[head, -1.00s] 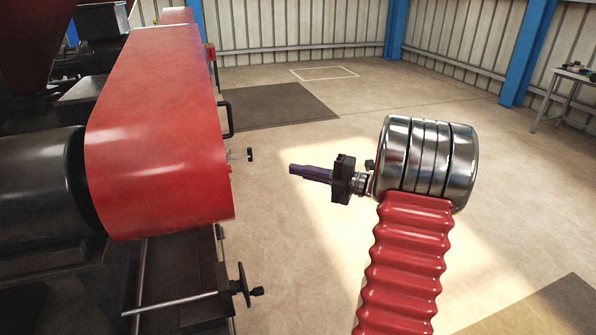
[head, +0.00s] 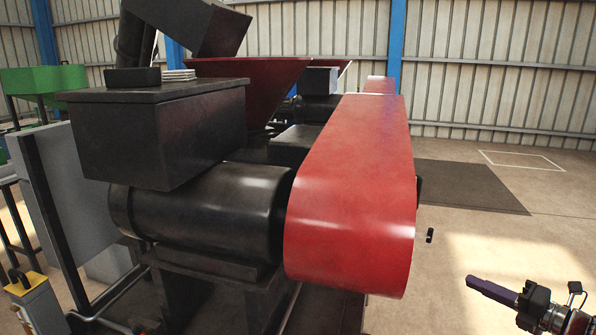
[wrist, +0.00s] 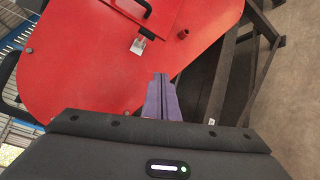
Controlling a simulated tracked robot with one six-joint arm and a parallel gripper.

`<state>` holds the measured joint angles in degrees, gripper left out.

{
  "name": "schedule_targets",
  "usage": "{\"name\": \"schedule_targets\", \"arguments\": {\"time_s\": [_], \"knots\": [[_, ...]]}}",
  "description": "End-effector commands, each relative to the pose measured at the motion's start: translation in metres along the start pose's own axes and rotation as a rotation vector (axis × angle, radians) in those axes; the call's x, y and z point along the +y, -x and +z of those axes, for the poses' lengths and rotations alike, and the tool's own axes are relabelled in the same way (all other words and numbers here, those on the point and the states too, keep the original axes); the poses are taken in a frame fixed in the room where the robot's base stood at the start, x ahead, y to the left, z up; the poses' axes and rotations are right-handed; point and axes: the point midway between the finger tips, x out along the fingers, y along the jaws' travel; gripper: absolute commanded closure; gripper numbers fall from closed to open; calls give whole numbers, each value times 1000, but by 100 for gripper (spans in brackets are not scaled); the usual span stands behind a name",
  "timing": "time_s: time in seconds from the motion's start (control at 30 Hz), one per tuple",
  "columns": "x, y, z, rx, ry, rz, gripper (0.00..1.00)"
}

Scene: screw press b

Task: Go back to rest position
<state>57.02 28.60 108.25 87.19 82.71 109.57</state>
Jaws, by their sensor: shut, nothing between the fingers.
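My gripper (head: 492,291) is at the lower right of the head view, its purple fingers together and pointing left. It is in free air to the right of the red belt guard (head: 352,200), with a clear gap between them. In the wrist view my gripper (wrist: 162,82) shows its purple fingers closed with nothing between them. The red guard's side plate (wrist: 95,75) fills much of that view beyond the fingertips. Most of my arm is out of the head view.
The press's black motor (head: 200,215) and black box (head: 165,130) stand left of the guard. A black handle (wrist: 130,12) and a small latch tag (wrist: 138,45) are on the plate. A dark frame (wrist: 235,70) stands beside it. The floor at right (head: 480,235) is clear.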

Motion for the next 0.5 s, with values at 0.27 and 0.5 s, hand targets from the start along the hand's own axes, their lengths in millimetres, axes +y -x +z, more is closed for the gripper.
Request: {"name": "schedule_targets", "arguments": {"time_s": [0.27, 0.5], "knots": [[-27, 4, -62, 205, 405, -116, 100], [-22, 5, -122, 475, 835, -128, 100]]}}
